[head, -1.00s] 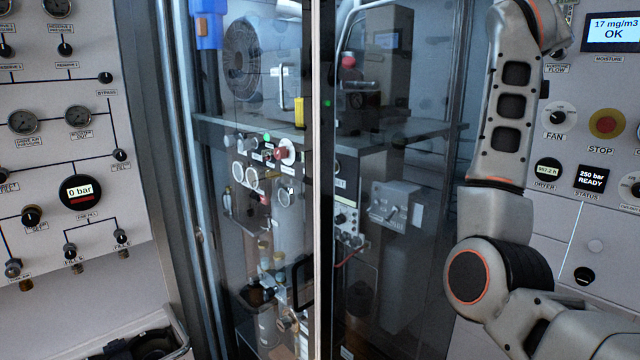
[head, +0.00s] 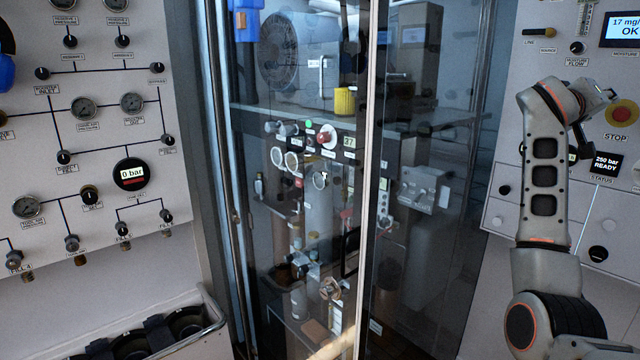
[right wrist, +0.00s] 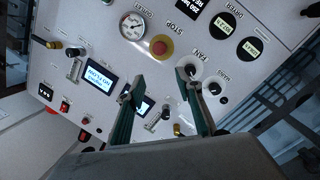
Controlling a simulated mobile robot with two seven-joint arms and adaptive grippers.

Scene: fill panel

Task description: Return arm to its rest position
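My right arm (head: 545,180) stands at the right of the head view, bent at the top, in front of the right panel. Its gripper is not clear in the head view, being small and partly behind the arm. In the right wrist view my right gripper (right wrist: 163,100) has its two fingers apart with nothing between them. The fingers point towards the panel, which appears rotated in that view. I cannot tell the exact gap to the panel. My left arm and left gripper are in neither view.
A glass-fronted cabinet (head: 300,215) stands in the middle. The left panel (head: 100,195) carries gauges and knobs. The right panel (head: 505,130) has a red stop button (head: 624,113), also in the right wrist view (right wrist: 160,47). A rack (head: 215,318) is at lower left.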

